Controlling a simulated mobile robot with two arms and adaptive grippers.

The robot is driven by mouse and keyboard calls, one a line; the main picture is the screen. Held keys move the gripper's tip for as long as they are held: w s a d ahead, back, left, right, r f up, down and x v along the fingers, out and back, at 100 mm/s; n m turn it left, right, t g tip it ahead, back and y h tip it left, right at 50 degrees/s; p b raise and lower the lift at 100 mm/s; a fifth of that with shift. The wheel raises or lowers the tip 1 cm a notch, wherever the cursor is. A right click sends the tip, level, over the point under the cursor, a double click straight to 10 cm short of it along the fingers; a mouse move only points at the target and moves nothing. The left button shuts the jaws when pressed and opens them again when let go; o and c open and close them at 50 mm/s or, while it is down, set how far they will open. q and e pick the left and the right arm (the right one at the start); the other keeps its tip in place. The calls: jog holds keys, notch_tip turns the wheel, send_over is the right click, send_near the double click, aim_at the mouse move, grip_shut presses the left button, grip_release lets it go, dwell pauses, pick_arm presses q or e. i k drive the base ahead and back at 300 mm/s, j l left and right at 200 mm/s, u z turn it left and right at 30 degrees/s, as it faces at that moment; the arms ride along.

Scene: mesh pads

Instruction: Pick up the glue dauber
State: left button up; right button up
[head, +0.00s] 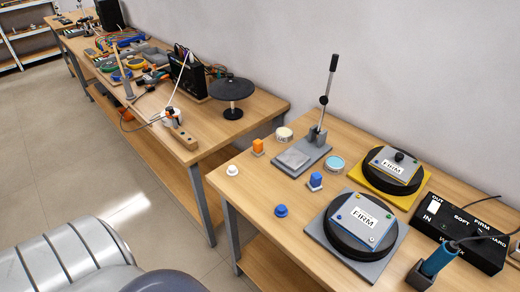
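I cannot tell for certain which thing is the glue dauber. A small white knobbed piece (233,170) and a blue one (281,211) are near the left edge. Neither of my grippers is in view.
A cluttered bench (262,107) stands behind. Open floor (60,170) is at left.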

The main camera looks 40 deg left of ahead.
aim_at(258, 151)
jog(key=j+z, duration=0.15)
jog(key=z, duration=0.45)
jog(key=j+z, duration=0.15)
jog(key=j, duration=0.25)
jog(key=k+j+z, duration=0.15)
jog(key=j, duration=0.25)
jog(key=k+j+z, duration=0.15)
jog(key=j, duration=0.25)
jog(key=j+z, duration=0.15)
jog(key=j, duration=0.2)
jog(key=k+j+z, duration=0.15)
jog(key=j, duration=0.2)
jog(key=k, duration=0.05)
